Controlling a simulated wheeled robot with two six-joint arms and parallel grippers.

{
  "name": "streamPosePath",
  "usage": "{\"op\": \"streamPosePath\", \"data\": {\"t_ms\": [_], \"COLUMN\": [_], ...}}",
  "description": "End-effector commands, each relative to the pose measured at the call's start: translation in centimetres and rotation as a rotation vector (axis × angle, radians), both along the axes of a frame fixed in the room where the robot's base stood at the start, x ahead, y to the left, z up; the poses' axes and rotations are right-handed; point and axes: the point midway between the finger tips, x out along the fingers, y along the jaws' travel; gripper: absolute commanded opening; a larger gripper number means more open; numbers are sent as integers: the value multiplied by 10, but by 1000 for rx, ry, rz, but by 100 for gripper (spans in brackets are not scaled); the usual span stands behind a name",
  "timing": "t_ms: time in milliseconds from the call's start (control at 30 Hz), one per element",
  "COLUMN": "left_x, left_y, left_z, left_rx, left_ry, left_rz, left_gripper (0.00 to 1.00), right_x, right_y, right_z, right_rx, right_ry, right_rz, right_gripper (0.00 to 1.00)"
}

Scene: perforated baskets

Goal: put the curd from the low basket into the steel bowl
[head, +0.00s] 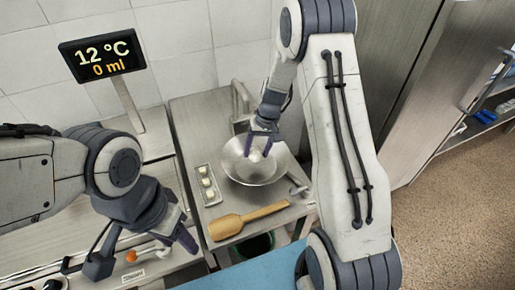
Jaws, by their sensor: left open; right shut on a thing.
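The steel bowl (238,170) stands on the steel counter near the middle of the head view. My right gripper (258,149) reaches down over the bowl from above. It is shut on a small white piece of curd (255,156), which shows between its fingertips within the bowl's outline. I cannot tell whether the curd touches the bowl. The low basket (211,205) is a narrow tray left of the bowl, with a few white curd pieces (207,183) in a row. My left gripper (181,232) is open at lower left, apart from the basket; its fingers are partly hidden.
A wooden paddle (229,227) lies on the counter (185,125) in front of the bowl. A display (102,54) reading 12 °C and 0 ml stands at back left. A dark round bin (258,246) is below the front edge. A cabinet (405,80) stands at right.

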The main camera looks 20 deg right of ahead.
Motion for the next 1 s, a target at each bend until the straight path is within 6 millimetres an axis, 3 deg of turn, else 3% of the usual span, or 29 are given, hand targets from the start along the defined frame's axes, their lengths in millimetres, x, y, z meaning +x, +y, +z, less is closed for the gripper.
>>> {"op": "streamPosePath", "data": {"t_ms": [333, 367, 433, 1000], "left_x": [0, 0, 0, 0], "left_y": [0, 0, 0, 0], "left_z": [-4, -4, -4, -3], "left_rx": [0, 0, 0, 0], "left_ry": [0, 0, 0, 0], "left_rz": [0, 0, 0, 0], "left_gripper": [50, 50, 50, 50], "right_x": [0, 0, 0, 0], "right_y": [0, 0, 0, 0], "right_z": [-5, -5, -5, -5], "right_rx": [0, 0, 0, 0], "right_ry": [-1, 0, 0, 0], "right_rz": [1, 1, 0, 0], "right_gripper": [12, 72, 99, 100]}}
